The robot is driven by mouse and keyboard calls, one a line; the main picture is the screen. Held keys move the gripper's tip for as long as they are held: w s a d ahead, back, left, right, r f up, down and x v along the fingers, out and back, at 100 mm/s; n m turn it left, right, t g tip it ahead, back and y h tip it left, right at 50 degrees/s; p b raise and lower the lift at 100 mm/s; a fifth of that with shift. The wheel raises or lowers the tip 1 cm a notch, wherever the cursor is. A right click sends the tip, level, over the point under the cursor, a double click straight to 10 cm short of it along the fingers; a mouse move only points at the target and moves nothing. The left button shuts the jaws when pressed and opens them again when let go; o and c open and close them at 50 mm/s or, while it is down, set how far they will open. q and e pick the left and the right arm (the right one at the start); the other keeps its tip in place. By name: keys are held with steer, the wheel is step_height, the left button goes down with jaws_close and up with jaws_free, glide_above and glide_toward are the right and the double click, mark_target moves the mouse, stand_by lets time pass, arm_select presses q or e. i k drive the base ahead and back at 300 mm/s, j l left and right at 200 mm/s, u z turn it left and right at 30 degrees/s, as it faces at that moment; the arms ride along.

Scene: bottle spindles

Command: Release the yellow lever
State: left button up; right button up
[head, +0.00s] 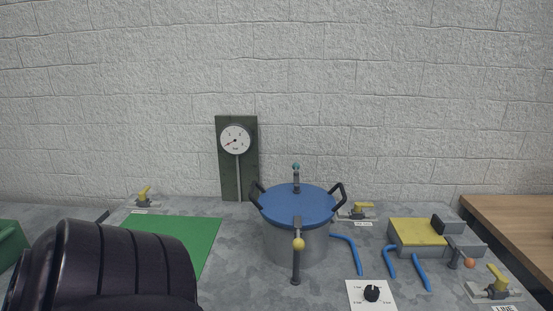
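Three yellow levers on small valves show in the head view. One yellow lever (144,193) is at the back left of the bench, one (358,209) is just right of the pot, and one (497,280) is at the front right. The frame does not show which one the task names. My dark arm covers the lower left. Neither gripper shows, so no contact with a lever is visible.
A gauge on a green board (228,178) stands behind the pot. A green mat (190,240) lies left. Blue hoses (349,254), a black dial on a white plate (372,293) and a yellow-topped block (416,232) are right. A wooden surface (515,225) adjoins the bench.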

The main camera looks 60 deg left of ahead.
mark_target(298, 244)
steer(key=u, duration=2.3)
